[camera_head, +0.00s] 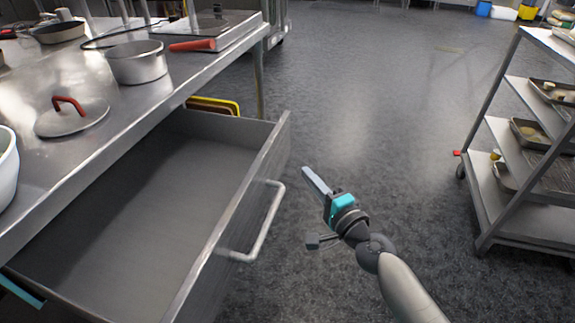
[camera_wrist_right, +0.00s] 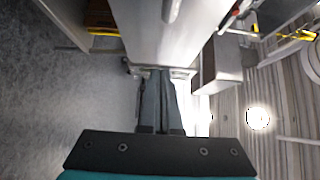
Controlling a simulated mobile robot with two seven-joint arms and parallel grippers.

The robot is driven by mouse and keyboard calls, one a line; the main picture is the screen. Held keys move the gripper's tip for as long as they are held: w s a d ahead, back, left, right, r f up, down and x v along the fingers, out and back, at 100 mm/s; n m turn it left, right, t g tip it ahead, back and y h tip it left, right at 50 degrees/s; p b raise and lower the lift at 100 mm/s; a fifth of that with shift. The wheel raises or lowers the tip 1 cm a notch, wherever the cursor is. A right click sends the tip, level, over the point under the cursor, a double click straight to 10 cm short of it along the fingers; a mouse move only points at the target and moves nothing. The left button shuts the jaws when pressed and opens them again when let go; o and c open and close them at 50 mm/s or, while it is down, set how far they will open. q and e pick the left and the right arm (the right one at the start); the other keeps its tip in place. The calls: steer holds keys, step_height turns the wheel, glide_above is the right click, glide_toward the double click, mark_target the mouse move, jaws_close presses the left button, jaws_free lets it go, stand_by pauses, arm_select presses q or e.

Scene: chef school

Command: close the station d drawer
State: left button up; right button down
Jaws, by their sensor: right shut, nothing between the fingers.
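The drawer (camera_head: 150,195) under the steel counter is pulled far out and looks empty inside. Its front panel (camera_head: 228,215) carries a pale bar handle (camera_head: 268,225). My right gripper (camera_head: 305,170) is shut and empty, out in front of the drawer's far end, to the right of the panel and apart from the handle. In the right wrist view the closed fingertips (camera_wrist_right: 158,72) point toward the grey front panel (camera_wrist_right: 155,30), with part of the handle (camera_wrist_right: 172,8) at the top edge.
A pot (camera_head: 137,62), a red-handled lid (camera_head: 72,115) and a pan (camera_head: 58,32) stand on the counter (camera_head: 110,115). A wheeled rack (camera_head: 520,205) with trays stands at the right. The floor (camera_head: 370,100) between is clear.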

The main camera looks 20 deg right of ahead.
mark_target(279, 158)
arm_select(q)
steer(key=shift+s+a+f+p, duration=0.1)
steer(key=shift+s+f+p, duration=0.15)
steer(key=shift+f, duration=0.2)
steer(key=shift+s+a+f+p, duration=0.1)
steer(key=shift+s+f, duration=0.1)
steer(key=shift+f, duration=0.25)
arm_select(e)
steer(key=shift+w+a, duration=1)
steer(key=shift+w, duration=0.2)
steer(key=shift+w+a, duration=0.95)
steer(key=shift+w, duration=0.2)
arm_select(q)
steer(key=shift+a, duration=0.1)
arm_select(e)
steer(key=shift+w, duration=0.1)
